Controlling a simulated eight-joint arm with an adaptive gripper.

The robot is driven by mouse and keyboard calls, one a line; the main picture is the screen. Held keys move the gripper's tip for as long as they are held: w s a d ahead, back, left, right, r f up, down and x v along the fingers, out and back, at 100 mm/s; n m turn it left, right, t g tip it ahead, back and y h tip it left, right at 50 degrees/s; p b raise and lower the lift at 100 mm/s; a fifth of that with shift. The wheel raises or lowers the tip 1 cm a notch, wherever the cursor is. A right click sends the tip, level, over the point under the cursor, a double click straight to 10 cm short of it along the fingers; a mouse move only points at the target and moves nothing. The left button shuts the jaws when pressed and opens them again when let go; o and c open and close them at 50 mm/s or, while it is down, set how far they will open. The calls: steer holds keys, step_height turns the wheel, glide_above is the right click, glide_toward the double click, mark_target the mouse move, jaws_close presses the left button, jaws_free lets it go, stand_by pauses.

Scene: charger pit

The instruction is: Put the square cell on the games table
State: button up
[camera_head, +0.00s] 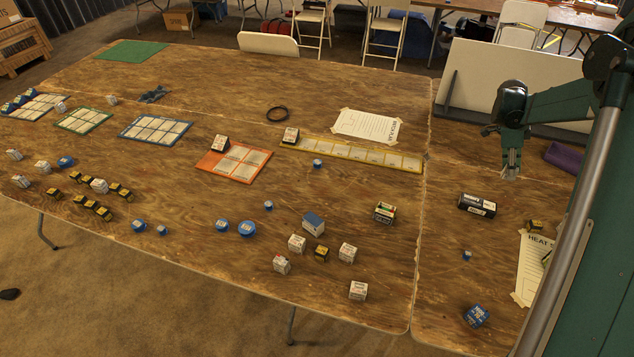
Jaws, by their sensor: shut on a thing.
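My gripper (512,163) hangs fingers down above the right-hand part of the table, short of the white board leaning behind. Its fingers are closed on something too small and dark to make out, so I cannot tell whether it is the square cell. Small block-shaped cells stand on the wooden table (345,210): a white and blue one (313,223), white ones (358,290), a dark one with green and orange (384,212) and a blue one (477,316). I cannot tell which is the square cell, or which surface is the games table.
Gridded mats lie on the table: orange (205,160), yellow (288,145), blue (122,134) and green (57,124). Taped paper sheets (366,125) and a black ring (277,113) lie farther back. The back left is mostly clear.

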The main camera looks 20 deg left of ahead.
steer(key=a+n+t, duration=0.1)
steer(key=a+n, duration=0.2)
steer(key=a, duration=1.7)
steer(key=n+t+y+p, duration=0.1)
steer(key=n+t, duration=0.2)
steer(key=n, duration=0.5)
glide_above(311, 189)
steer(key=s+a, duration=0.1)
steer(key=shift+s+a+r, duration=0.1)
steer(key=shift+a+r, duration=0.05)
steer(key=shift+a, duration=0.1)
steer(key=shift+f+b, duration=0.6)
steer(key=shift+f, duration=2.5)
steer(key=shift+f+b, duration=0.4)
steer(key=shift+f, duration=1.5)
